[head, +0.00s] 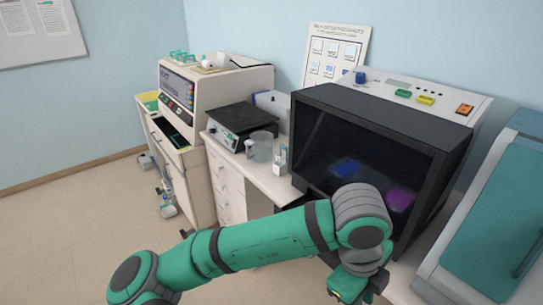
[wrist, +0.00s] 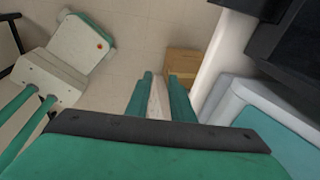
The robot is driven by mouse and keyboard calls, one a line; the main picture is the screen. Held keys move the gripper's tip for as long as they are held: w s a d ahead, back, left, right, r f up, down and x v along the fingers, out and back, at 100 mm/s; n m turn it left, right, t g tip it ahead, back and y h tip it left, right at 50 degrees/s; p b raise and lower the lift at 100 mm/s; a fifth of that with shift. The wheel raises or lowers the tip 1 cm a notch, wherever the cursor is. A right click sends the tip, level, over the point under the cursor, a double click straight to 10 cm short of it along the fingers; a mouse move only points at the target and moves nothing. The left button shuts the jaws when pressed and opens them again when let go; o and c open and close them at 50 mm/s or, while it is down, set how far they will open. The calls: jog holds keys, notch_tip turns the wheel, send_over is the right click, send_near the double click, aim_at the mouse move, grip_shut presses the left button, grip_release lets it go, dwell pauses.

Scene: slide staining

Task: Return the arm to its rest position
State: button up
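My gripper (head: 350,288) is in the lower middle of the head view, low in front of the black glass-fronted cabinet (head: 415,128), with the green arm stretched out to the right. In the wrist view my gripper (wrist: 163,85) shows two teal fingers pointing away over the floor, a gap between them. A pale strip shows in the gap; nothing seems to be gripped. The fingertips are hard to make out in the head view.
A white bench (head: 256,172) bears a hotplate (head: 238,117) and a glass beaker (head: 260,145). A teal-lidded machine (head: 500,215) stands close on the right. A brown box (wrist: 182,62) is below in the wrist view. The floor (head: 85,215) at left is mostly clear.

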jog(key=w+d+r+n+t+h, duration=0.1)
jog(key=w+d+r+n+h, duration=0.1)
jog(key=d+r+n+h, duration=0.35)
jog(key=w+d+r+n+t+h, duration=0.1)
jog(key=d+r+n+t+h, duration=0.1)
jog(key=d+h, duration=0.7)
jog(key=w+a+f+n+t+y, duration=0.55)
jog(key=a+f+n+t, duration=0.35)
jog(key=n+t, duration=0.55)
jog(key=s+a+f+n+y, duration=0.4)
jog(key=a+f+n+y, duration=0.3)
jog(key=f, duration=0.3)
jog(key=s+a+f+y, duration=0.1)
jog(key=s+a+f, duration=0.2)
jog(key=s+a, duration=0.2)
jog(key=s+a+f+g+y, duration=0.1)
jog(key=s+a+f+y, duration=0.1)
jog(key=s+a, duration=0.4)
jog(key=s+a+f+m+g+y, duration=0.1)
jog(key=s+a+f, duration=0.3)
jog(key=s, duration=1)
jog(key=shift+a+f+y, duration=0.2)
jog(key=shift+a+y, duration=0.1)
jog(key=shift+a, duration=0.45)
